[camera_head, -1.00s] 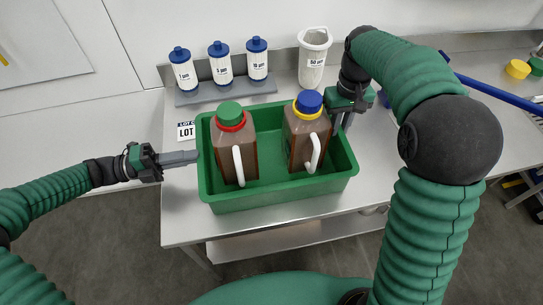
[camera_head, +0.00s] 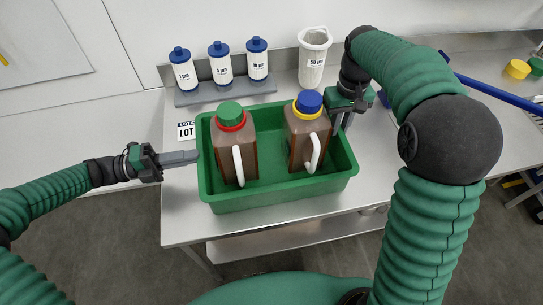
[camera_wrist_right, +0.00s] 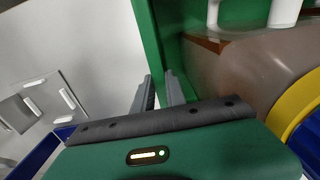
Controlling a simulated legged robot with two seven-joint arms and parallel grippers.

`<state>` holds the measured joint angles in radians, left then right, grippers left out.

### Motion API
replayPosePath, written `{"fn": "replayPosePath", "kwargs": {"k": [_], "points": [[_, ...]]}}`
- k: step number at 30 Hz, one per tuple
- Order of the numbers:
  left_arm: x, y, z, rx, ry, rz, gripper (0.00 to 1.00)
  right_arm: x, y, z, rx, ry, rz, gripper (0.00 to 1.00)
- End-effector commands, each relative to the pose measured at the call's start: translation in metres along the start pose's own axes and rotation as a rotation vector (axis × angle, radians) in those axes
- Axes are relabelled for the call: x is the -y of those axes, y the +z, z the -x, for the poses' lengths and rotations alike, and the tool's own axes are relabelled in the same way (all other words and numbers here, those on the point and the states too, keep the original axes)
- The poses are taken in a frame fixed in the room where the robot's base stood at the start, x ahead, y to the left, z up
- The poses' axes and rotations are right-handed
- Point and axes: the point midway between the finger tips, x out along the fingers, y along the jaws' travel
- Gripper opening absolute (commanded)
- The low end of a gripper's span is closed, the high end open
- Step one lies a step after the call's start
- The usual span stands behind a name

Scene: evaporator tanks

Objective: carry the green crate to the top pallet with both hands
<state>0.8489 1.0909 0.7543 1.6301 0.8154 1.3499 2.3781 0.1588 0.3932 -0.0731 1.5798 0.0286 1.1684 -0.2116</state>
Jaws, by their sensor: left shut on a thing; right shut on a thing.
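The green crate (camera_head: 280,196) stands on the steel table and holds two brown jugs. One jug (camera_head: 243,160) has a green cap with a red ring, the other (camera_head: 305,145) a blue cap with a yellow ring. My left gripper (camera_head: 196,156) is shut on the crate's left wall. My right gripper (camera_head: 342,122) is shut on the crate's right wall near the back. In the right wrist view my fingers (camera_wrist_right: 160,92) straddle the green crate wall (camera_wrist_right: 150,40), beside a brown jug (camera_wrist_right: 240,70). No top pallet can be made out.
Behind the crate stand several blue-capped filter cartridges on a grey rack (camera_head: 226,92) and a white 50 µm filter (camera_head: 313,60). A LOT card (camera_head: 186,131) lies left of the crate. A blue pole (camera_head: 495,93) and yellow cap (camera_head: 517,69) are at right. The steel table's (camera_head: 180,215) front-left is bare.

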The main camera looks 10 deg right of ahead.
Motion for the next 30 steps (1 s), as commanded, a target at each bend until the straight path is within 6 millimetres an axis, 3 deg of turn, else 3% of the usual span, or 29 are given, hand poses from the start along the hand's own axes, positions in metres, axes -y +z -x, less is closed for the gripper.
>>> {"fn": "replayPosePath", "kwargs": {"k": [3, 10, 22, 30], "points": [[-0.004, -0.001, -0.002, -0.003, 0.008, 0.004, 0.0, 0.006, 0.0, 0.0, 0.001, -0.009, 0.007, 0.0], [0.008, -0.001, -0.003, -0.005, -0.001, 0.0, 0.0, 0.006, -0.001, 0.011, -0.007, -0.008, 0.007, 0.0], [0.053, -0.003, -0.004, -0.007, -0.008, -0.004, 0.0, 0.006, 0.001, 0.053, -0.007, -0.008, 0.007, 0.0], [0.056, -0.002, -0.004, -0.007, -0.01, -0.004, 0.0, 0.006, 0.0, 0.055, -0.006, -0.008, 0.007, 0.0]]}}
